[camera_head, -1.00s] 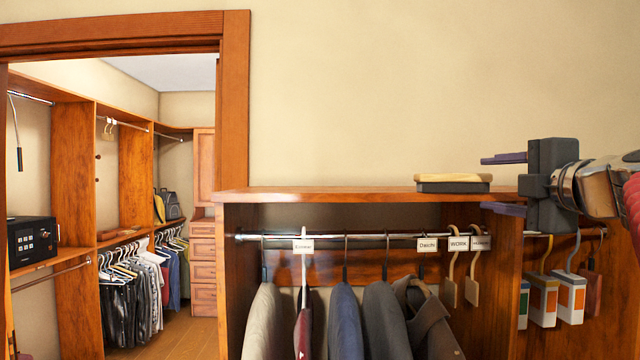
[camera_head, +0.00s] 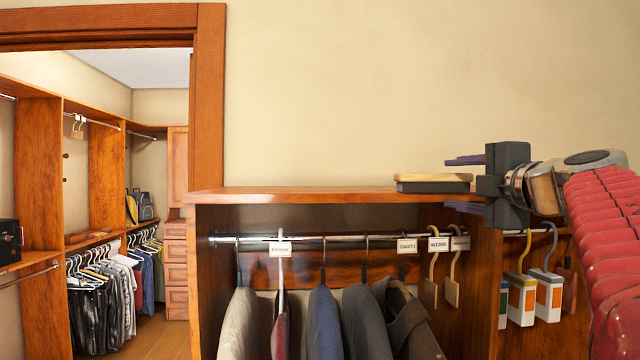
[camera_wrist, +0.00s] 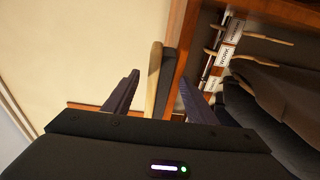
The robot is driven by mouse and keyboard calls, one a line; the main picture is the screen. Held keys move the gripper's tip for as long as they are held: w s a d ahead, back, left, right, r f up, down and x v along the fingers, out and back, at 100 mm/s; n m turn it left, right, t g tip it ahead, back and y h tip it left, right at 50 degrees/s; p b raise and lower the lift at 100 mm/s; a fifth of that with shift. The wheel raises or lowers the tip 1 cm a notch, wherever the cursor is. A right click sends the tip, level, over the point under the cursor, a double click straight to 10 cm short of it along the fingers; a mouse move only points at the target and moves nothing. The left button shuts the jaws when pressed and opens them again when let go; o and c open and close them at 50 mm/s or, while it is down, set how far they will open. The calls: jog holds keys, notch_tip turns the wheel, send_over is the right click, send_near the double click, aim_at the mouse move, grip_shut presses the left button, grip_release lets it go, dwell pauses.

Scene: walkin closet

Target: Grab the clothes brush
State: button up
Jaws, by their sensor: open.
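The clothes brush (camera_head: 433,187), with a pale wooden back over a dark lower part, lies flat on top of the closet unit (camera_head: 300,192). My gripper (camera_head: 447,184) is open at the brush's right end, one finger higher than the brush and the other lower, near the shelf's front edge. In the wrist view the brush (camera_wrist: 154,82) shows between the two spread fingers of my gripper (camera_wrist: 158,77). No contact with the brush is visible. Whether the lower finger is in front of the board or touching it, I cannot tell.
Jackets (camera_head: 323,320) hang on a rail (camera_head: 340,239) under the board, with labelled hangers. Boxes with hooks (camera_head: 548,297) hang below my gripper. The board left of the brush is bare. A doorway (camera_head: 210,100) opens at left.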

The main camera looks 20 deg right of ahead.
jog(key=shift+c, duration=0.4)
jog(key=c, duration=1.2)
jog(key=shift+o, duration=0.2)
jog(key=shift+r, duration=0.1)
notch_tip(320, 180, up, 10)
